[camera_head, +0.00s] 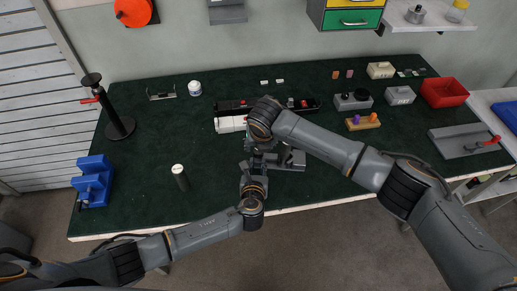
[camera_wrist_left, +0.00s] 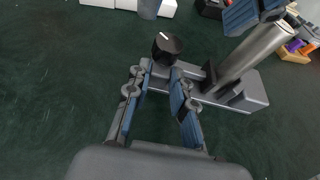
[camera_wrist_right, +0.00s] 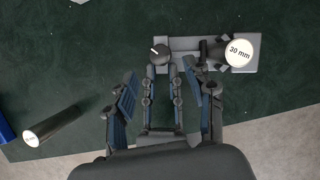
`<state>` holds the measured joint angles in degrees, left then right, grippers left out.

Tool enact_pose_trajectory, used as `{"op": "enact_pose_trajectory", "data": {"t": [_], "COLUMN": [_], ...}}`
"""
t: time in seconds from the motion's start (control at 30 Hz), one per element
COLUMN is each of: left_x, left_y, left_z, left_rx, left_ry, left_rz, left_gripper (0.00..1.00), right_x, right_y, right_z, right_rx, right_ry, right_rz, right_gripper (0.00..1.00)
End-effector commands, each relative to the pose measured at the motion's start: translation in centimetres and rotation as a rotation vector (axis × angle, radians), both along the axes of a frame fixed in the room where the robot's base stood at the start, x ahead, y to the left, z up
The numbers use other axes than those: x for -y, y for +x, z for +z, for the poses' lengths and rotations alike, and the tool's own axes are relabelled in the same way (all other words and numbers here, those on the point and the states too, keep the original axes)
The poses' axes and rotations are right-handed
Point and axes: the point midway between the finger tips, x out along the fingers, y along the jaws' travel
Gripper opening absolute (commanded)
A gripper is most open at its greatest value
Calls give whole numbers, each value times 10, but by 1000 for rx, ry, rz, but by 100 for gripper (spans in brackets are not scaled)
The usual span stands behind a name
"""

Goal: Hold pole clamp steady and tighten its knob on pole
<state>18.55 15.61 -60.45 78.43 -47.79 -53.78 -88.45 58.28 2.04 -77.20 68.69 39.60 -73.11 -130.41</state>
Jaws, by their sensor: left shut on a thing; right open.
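The pole clamp shows in the left wrist view as a dark body (camera_wrist_left: 212,78) beside a silver pole (camera_wrist_left: 250,55) on a grey base (camera_wrist_left: 250,95). Its black knob (camera_wrist_left: 166,46) has a white line and also shows in the right wrist view (camera_wrist_right: 160,55). The pole's top reads "30 mm" (camera_wrist_right: 238,52). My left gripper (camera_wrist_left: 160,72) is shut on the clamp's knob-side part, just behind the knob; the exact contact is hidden. My right gripper (camera_wrist_right: 165,85) is open above the knob and left fingers. In the head view my right arm covers most of the clamp.
A dark upright post with a "mm" top (camera_wrist_right: 29,136) stands to the left; it shows in the head view (camera_head: 180,177).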

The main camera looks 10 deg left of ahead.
Motion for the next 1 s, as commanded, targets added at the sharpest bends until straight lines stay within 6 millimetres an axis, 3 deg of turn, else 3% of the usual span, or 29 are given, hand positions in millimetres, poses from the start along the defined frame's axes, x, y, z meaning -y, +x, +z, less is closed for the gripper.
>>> {"op": "enact_pose_trajectory", "data": {"t": [0.3, 0.8, 1.0], "left_x": [0, 0, 0], "left_y": [0, 1, 1], "left_z": [0, 1, 1], "left_rx": [1, 1, 1], "left_ry": [-2, -1, -1], "left_rz": [1, 2, 2], "left_gripper": [0, 0, 0], "right_x": [-6, -7, -7], "right_y": [17, 22, 22], "right_z": [-44, -55, -55], "right_rx": [-1, 1, 1], "right_ry": [0, 1, 1], "right_rz": [-2, -1, -2], "right_gripper": [54, 54, 15]}}
